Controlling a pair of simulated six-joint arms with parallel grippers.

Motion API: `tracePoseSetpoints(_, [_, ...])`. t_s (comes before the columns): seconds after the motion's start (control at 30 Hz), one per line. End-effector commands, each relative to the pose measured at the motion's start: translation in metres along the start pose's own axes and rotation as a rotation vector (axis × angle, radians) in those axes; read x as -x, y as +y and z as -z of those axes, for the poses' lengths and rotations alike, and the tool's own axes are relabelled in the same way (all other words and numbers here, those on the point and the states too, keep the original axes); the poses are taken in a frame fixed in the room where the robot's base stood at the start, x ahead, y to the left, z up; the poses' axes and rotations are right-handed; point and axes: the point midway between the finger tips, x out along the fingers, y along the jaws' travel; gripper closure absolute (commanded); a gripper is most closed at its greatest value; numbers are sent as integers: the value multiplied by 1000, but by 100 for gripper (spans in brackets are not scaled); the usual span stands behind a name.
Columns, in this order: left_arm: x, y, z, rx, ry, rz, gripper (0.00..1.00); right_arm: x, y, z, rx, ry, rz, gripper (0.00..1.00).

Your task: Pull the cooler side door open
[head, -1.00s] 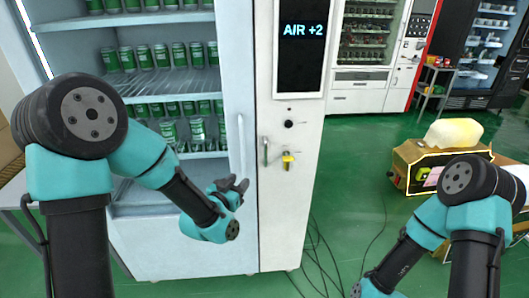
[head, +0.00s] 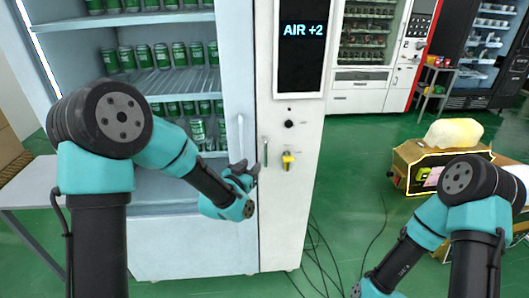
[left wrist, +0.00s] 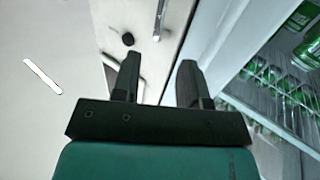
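The cooler (head: 180,245) stands at the left with its shelves of green cans in view. Its narrow white side door (head: 290,215), with the "AIR +2" display, is shut. A slim metal handle (head: 265,151) is on that door, beside a black knob (head: 288,123) and a yellow key-like part (head: 288,160). My left gripper (head: 248,172) is in front of the cooler's edge, just left of and below the slim handle. In the left wrist view its two fingers (left wrist: 158,80) are apart, with a metal bar (left wrist: 160,20) beyond them; contact cannot be told. My right gripper is out of frame.
A pale vertical handle (head: 241,138) is on the cooler's front edge, above my left gripper. Black cables (head: 318,250) lie on the green floor right of the cooler. A yellow-trimmed box (head: 415,160) stands farther right.

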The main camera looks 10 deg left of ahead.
Motion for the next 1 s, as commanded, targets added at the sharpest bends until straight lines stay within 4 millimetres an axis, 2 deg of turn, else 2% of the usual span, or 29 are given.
tracePoseSetpoints(0.2, [-38, 0, 0, 0, 1, 0, 60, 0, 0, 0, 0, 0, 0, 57])
tracePoseSetpoints(0.53, [-90, 0, 0, 0, 1, 1, 60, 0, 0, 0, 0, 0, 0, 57])
tracePoseSetpoints(0.7, [-102, 0, 0, 0, 0, 0, 60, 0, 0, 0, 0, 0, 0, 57])
tracePoseSetpoints(1.0, [-104, 0, 0, 0, 0, 0, 60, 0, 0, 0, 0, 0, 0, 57])
